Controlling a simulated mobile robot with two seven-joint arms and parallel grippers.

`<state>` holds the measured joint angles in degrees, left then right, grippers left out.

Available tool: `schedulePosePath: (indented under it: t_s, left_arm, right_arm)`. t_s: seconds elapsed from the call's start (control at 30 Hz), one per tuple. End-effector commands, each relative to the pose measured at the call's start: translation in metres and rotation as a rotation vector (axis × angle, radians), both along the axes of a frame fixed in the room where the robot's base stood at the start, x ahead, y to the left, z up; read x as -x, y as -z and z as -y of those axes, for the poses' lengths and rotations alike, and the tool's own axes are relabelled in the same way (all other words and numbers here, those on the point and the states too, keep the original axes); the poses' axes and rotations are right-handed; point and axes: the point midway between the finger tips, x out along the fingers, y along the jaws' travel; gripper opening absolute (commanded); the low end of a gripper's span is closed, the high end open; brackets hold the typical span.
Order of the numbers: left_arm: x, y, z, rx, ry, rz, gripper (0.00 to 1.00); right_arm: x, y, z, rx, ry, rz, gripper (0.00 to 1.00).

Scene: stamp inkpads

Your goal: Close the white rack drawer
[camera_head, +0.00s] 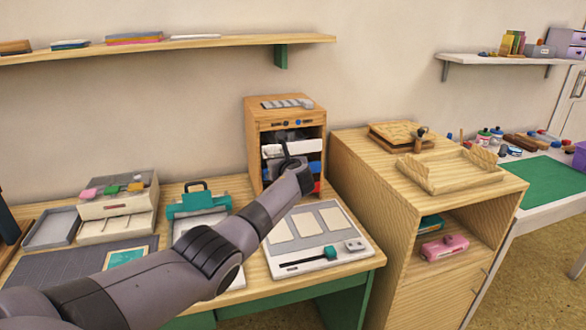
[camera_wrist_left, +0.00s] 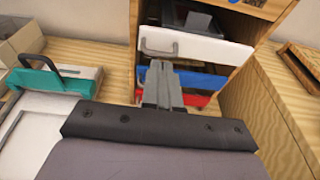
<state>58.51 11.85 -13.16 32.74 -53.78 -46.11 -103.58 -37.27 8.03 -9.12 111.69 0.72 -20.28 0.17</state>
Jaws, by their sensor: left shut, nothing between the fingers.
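The wooden rack (camera_head: 252,122) stands at the back of the desk. Its white drawer (camera_head: 308,146) has a white front with a grey handle, clear in the left wrist view (camera_wrist_left: 208,50). The front appears to stand out somewhat from the rack, with a dark interior above it. Blue and red drawers (camera_wrist_left: 203,82) are below. My left gripper (camera_head: 285,151) is in front of the rack. In the left wrist view its fingers (camera_wrist_left: 159,68) are shut and empty, with tips just below the white drawer's handle. I cannot tell whether they touch the front. My right gripper is out of view.
A teal-clipped board (camera_head: 198,200) and a white tray with cards (camera_head: 318,237) lie on the desk. A wooden cabinet (camera_head: 370,195) stands close on the right. A small drawer box (camera_head: 118,207) with coloured pads is at left.

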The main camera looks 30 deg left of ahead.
Motion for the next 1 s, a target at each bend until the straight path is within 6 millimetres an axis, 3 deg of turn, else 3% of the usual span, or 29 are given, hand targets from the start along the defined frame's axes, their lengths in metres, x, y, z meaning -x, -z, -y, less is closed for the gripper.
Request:
schedulePosePath:
  t_s: [0.3, 1.0]
  left_arm:
    - [0.019, -0.007, 0.020, 0.001, 0.001, -0.002, 0.00]
    - [0.063, -0.020, 0.069, 0.001, 0.000, -0.001, 0.00]
  right_arm:
    - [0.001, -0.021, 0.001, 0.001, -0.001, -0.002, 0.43]
    - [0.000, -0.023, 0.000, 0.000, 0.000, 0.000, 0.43]
